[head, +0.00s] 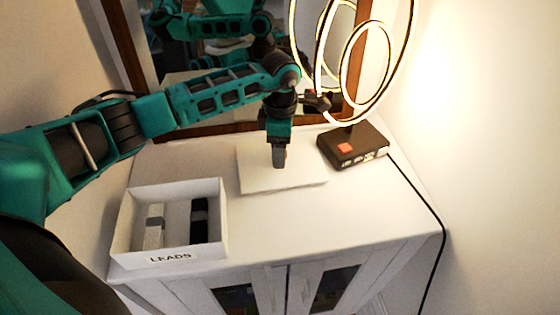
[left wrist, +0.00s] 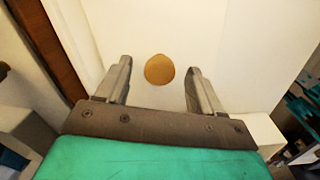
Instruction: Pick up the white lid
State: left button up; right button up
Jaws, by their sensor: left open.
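The white lid (head: 306,174) lies flat on the white cabinet top, in front of the mirror. In the left wrist view the lid (left wrist: 228,60) fills much of the picture. It has a round tan knob (left wrist: 160,69). My left gripper (head: 279,160) points down over the lid in the head view and hides the knob there. In the left wrist view my left gripper (left wrist: 158,84) is open, with one finger on each side of the knob and a visible gap at both sides. It holds nothing. My right gripper does not show.
A white open box (head: 182,255) marked LEADS, with a light and a dark item inside, stands left of the lid. A dark lamp base (head: 352,147) with a red button and lit rings stands right. The mirror (head: 320,127) is behind.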

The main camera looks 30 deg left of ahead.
pick_arm(q)
jog(key=shift+f, duration=0.35)
jog(key=shift+c, duration=0.3)
grip_shut()
